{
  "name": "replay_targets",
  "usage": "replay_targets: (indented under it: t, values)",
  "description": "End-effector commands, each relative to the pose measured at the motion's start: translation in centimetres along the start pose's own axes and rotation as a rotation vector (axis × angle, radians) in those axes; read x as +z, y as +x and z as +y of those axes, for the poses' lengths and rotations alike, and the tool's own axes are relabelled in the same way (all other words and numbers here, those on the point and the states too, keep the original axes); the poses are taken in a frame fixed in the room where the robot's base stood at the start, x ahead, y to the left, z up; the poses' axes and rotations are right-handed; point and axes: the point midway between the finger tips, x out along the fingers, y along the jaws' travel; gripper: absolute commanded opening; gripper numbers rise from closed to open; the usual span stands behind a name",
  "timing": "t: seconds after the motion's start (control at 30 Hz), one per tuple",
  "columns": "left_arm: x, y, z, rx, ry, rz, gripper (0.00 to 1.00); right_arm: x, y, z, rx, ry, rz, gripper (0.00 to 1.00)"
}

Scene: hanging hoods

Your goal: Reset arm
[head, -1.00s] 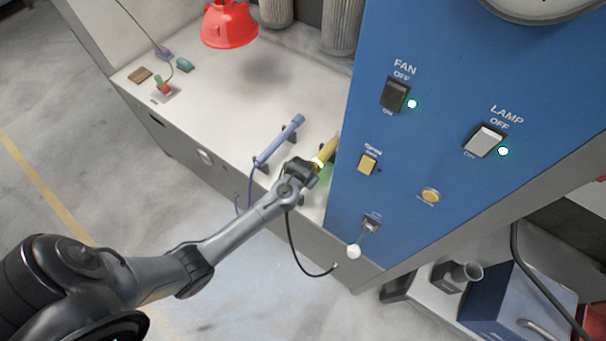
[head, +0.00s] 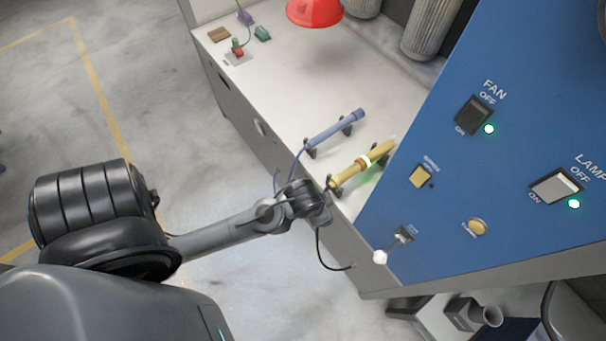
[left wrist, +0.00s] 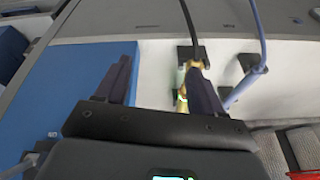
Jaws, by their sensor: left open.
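My left arm comes in from the left in the head view, and its gripper (head: 318,206) is just in front of the bench's front edge, near the front end of a yellow tool (head: 362,164). The yellow tool rests in dark holders on the bench, with a green glow beside it. In the left wrist view my left gripper (left wrist: 163,85) has its two dark fingers spread wide. The yellow tool (left wrist: 183,98) shows partly behind the right finger there; I see nothing held. My right gripper is in neither view.
A blue tool (head: 335,129) lies in holders beside the yellow one. The blue panel (head: 440,150) with FAN and LAMP switches stands to the right, with a white-knobbed lever (head: 380,257) low down. A red hood (head: 315,12) hangs at the back. Open floor lies left.

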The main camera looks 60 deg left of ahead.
Motion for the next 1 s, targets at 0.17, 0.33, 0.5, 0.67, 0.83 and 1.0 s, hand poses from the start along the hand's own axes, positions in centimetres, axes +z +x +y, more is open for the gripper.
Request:
replay_targets:
  t: [0.17, 0.33, 0.5, 0.67, 0.83, 1.0]
  values:
    - [4.0, -4.6, 1.6, 0.040, 0.036, -0.009, 0.68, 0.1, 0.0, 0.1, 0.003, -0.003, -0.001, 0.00]
    - [4.9, -7.3, 2.0, 0.050, 0.051, -0.011, 0.68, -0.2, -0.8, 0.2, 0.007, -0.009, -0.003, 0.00]
    - [4.0, -10.2, 1.8, 0.050, 0.052, -0.010, 0.68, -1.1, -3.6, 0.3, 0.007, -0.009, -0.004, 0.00]
    - [2.6, -14.1, 1.6, 0.050, 0.052, -0.010, 0.68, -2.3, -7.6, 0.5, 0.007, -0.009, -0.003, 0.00]
    - [1.3, -18.1, 1.3, 0.050, 0.052, -0.010, 0.68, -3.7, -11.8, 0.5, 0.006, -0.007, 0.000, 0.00]
    - [0.6, -20.1, 1.1, 0.050, 0.052, -0.010, 0.68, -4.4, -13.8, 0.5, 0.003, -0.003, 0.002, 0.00]
